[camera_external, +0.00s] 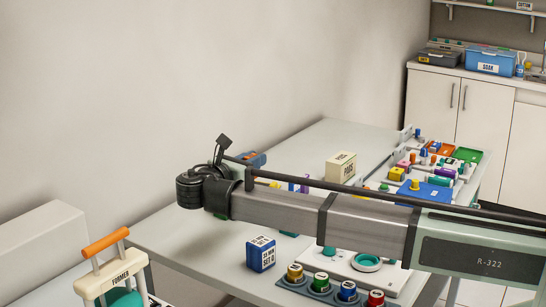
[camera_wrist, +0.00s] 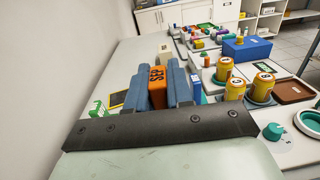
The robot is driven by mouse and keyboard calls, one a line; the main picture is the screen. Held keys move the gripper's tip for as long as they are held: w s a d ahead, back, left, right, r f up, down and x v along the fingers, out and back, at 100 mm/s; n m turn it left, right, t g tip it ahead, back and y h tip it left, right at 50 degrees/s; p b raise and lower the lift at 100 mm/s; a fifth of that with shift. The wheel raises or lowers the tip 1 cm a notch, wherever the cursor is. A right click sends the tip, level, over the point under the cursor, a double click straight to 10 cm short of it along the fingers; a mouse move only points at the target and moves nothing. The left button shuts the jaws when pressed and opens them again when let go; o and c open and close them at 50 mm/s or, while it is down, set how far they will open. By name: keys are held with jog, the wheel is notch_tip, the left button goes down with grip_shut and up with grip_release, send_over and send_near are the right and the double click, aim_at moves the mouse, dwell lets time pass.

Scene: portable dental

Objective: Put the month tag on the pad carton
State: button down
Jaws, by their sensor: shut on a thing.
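My gripper (camera_wrist: 158,78) is shut on an orange tag (camera_wrist: 158,88) with dark lettering, held between its two blue-grey fingers in the wrist view. The lettering appears turned and I cannot read it surely; this looks like the month tag. The pad carton (camera_external: 341,167) is a cream box marked PADS, standing on the table in the external view. It also shows in the wrist view as a pale box (camera_wrist: 165,51) beyond the fingertips, apart from the tag. In the external view, my arm hides most of the gripper and tag.
A blue-and-white box (camera_external: 261,253) and a rack of coloured numbered cylinders (camera_external: 322,282) stand at the near side. Coloured trays and small parts (camera_external: 430,170) fill the table's far right. Yellow cylinders (camera_wrist: 235,90) stand right of the gripper. Bare tabletop (camera_external: 300,150) lies left of the carton.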

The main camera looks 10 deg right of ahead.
jog(key=shift+r, duration=0.45)
jog(key=shift+w+d, duration=0.1)
jog(key=shift+d, duration=0.05)
jog(key=w+d+m+g+h, duration=0.1)
jog(key=w+d+m+g, duration=0.1)
jog(key=w+d, duration=0.75)
jog(key=w+d+m+g+h, duration=0.15)
jog(key=w+d, duration=0.35)
jog(key=d, duration=1)
jog(key=w+d+m+g+h, duration=0.1)
jog(key=w+d+g, duration=0.2)
jog(key=w+d, duration=0.65)
jog(key=n+t+y, duration=0.4)
jog(key=n+t, duration=0.1)
jog(key=t, duration=0.3)
send_over(342, 157)
jog(key=shift+g, duration=0.25)
jog(key=shift+w+d+f, duration=0.1)
jog(key=shift+w+f, duration=0.05)
jog(key=shift+f, duration=4.95)
jog(key=shift+f, duration=0.15)
jog(key=c, duration=1)
grip_release()
